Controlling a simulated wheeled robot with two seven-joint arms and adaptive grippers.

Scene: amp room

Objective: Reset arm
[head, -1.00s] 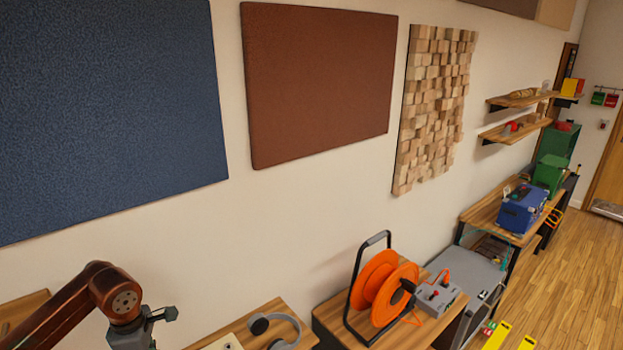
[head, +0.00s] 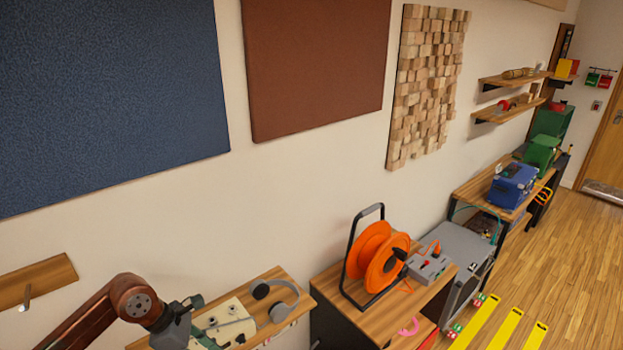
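My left arm (head: 104,316) comes in from the lower left. Its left gripper (head: 204,321) is over the near wooden table, beside a beige panel (head: 232,318) with small dark fittings. The fingers look spread apart with nothing seen between them. I cannot tell whether they touch the panel. My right gripper is not in view.
Grey headphones (head: 283,297) lie on the near table (head: 265,280). An orange cable reel (head: 378,260) and a grey box (head: 430,267) stand on the middle table. Wall panels (head: 318,65) hang behind. Yellow strips (head: 503,328) mark the floor; open floor lies at right.

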